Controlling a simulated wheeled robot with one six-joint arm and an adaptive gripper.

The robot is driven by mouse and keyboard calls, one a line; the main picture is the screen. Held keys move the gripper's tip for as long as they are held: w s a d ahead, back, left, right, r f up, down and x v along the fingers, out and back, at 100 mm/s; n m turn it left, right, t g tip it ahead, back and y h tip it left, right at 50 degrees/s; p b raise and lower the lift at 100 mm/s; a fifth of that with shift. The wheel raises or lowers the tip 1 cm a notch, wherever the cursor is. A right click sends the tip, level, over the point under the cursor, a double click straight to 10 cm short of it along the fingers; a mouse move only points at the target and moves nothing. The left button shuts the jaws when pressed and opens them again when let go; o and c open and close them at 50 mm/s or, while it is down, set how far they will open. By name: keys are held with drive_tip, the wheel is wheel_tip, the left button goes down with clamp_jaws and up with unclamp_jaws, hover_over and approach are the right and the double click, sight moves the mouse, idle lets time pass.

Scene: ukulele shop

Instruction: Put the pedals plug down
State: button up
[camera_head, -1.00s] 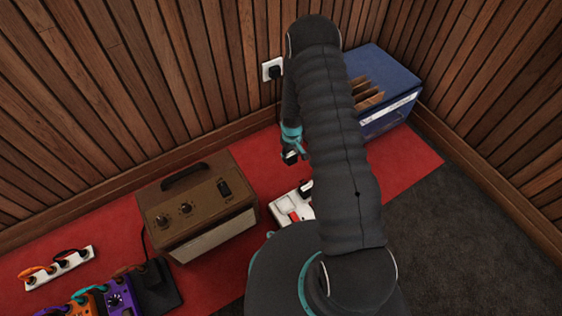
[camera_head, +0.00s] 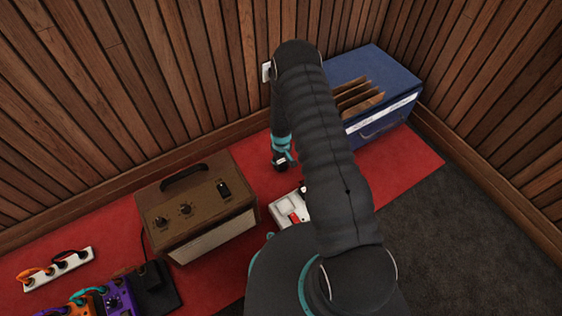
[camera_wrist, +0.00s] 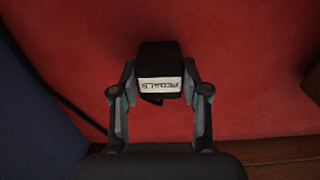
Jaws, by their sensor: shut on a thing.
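The pedals plug (camera_wrist: 160,68) is black with a white label reading PEDALS, upside down in the wrist view. My gripper (camera_wrist: 160,95) is shut on it, with one finger on each side. Behind the plug is red carpet; I cannot tell whether the plug touches it. In the head view my gripper (camera_head: 280,162) points down over the red carpet (camera_head: 247,150), between the brown amplifier and the blue crate. The plug is small and dark there, partly hidden by the fingers.
A brown amplifier (camera_head: 195,212) stands to the left. A blue crate (camera_head: 385,95) stands to the right. A white box with a red part (camera_head: 288,210) lies in front. A wall socket (camera_head: 266,72) is partly hidden by my arm. A white power strip (camera_head: 58,268) lies far left.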

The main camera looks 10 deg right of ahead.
drive_tip(key=shift+f, duration=0.15)
drive_tip(key=o, duration=0.9)
wheel_tip(320, 180, up, 12)
drive_tip(key=p, duration=0.1)
wheel_tip(320, 180, up, 19)
drive_tip(key=t, duration=0.1)
hover_over(281, 161)
drive_tip(key=s+r+m+t, duration=0.2)
drive_tip(key=s+r, duration=0.3)
drive_tip(key=r, duration=0.8)
drive_tip(key=s+r+t, duration=0.1)
drive_tip(key=s+r, duration=0.7)
drive_tip(key=s, duration=0.5)
drive_tip(key=s+r+m+t, duration=0.1)
drive_tip(key=s+r, duration=0.7)
drive_tip(key=s, duration=0.4)
drive_tip(key=shift+s+m+t, duration=0.3)
drive_tip(key=shift+s, duration=0.05)
